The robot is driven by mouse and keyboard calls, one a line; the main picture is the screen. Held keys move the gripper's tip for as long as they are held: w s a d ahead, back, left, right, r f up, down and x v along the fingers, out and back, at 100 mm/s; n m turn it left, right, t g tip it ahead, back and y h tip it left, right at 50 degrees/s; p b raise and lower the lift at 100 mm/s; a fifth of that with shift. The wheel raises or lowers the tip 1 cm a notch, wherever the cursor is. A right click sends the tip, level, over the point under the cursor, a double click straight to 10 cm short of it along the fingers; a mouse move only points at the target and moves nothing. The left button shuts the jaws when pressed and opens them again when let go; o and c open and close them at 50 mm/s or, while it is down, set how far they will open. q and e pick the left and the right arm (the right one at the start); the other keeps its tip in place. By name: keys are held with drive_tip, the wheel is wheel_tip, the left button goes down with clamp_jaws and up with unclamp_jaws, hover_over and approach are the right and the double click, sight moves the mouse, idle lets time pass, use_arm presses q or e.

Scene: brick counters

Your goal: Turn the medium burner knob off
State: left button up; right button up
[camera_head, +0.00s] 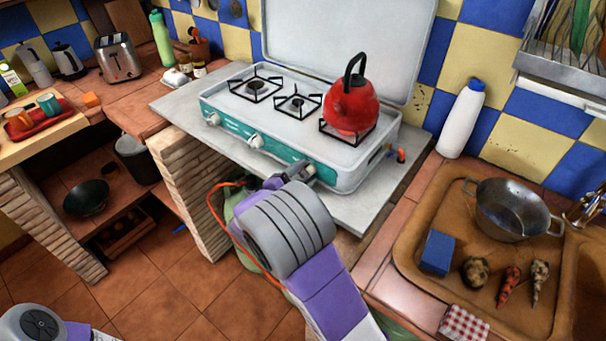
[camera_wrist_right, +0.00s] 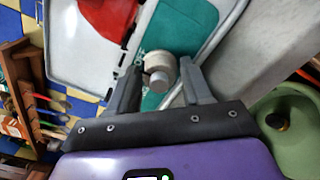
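The camping stove (camera_head: 300,155) is white and teal, with its lid up. A left knob (camera_head: 213,119), a middle knob (camera_head: 256,141) and a right knob at the gripper show along its front. My right gripper (camera_head: 300,172) is at the right front end, largely covered by my wrist. In the right wrist view a pale knob (camera_wrist_right: 159,72) sits between the two fingertips of my right gripper (camera_wrist_right: 160,76). The fingers are apart, and a gap shows beside the knob. I cannot tell which knob is the medium burner's. My left gripper is out of view.
A red kettle (camera_head: 351,105) stands on the stove's right burner. A green gas bottle (camera_head: 245,215) with an orange hose is below the counter. A white bottle (camera_head: 461,120) and a sink (camera_head: 420,225) with a pan (camera_head: 512,210) are to the right.

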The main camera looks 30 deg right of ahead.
drive_tip(key=p+v, duration=0.1)
drive_tip(key=v, duration=0.5)
drive_tip(key=shift+a+r+p, duration=0.1)
drive_tip(key=shift+a+p, duration=0.1)
drive_tip(key=shift+p, duration=0.2)
drive_tip(key=shift+s+a, duration=0.3)
drive_tip(key=shift+a, duration=0.25)
